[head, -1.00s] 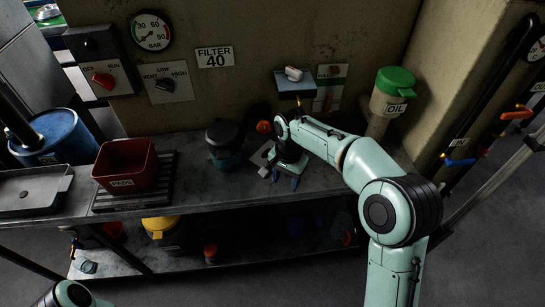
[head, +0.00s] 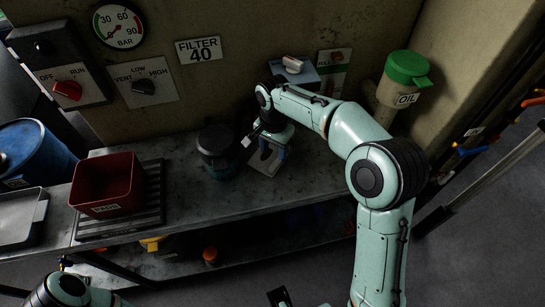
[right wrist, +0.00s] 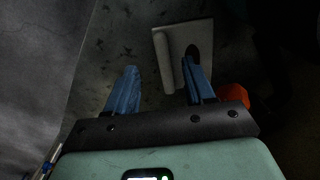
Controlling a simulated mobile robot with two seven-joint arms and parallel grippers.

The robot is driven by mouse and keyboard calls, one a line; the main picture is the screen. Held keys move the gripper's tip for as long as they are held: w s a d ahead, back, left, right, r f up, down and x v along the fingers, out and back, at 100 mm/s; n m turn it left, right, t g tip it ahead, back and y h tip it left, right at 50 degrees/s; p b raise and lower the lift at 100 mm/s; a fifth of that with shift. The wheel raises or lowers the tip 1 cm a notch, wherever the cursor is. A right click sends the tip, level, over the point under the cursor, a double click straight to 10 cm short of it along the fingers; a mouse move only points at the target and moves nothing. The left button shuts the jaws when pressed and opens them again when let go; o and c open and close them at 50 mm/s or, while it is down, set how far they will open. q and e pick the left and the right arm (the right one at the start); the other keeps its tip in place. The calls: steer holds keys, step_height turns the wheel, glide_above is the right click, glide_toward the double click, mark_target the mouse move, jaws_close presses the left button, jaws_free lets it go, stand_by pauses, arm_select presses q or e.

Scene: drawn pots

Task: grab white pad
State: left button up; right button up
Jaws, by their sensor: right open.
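The white pad (head: 256,166) lies on the grey shelf, pale and flat, partly hidden beneath my right gripper (head: 272,153). It also shows in the right wrist view (right wrist: 172,72), with a raised, rounded left edge and a dark oval patch. My right gripper (right wrist: 160,78) is open, its blue fingers apart and pointing at the shelf. The right finger overlaps the pad in that view; the left finger is over bare shelf. I cannot tell whether the finger touches the pad. Parts of my left arm show at the bottom of the head view; its fingers do not.
A dark-lidded jar (head: 219,150) stands left of the pad. A red bin (head: 106,184) sits on a slatted rack (head: 152,222) further left. An orange object (right wrist: 233,96) is close to the right finger. The shelf's front is clear.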

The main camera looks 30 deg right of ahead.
mark_target(273, 165)
step_height(273, 165, down, 2)
steer(key=shift+w+f, duration=0.1)
steer(key=shift+w, duration=0.05)
steer(key=shift+f+b, duration=0.3)
steer(key=shift+f, duration=2.35)
jaws_close()
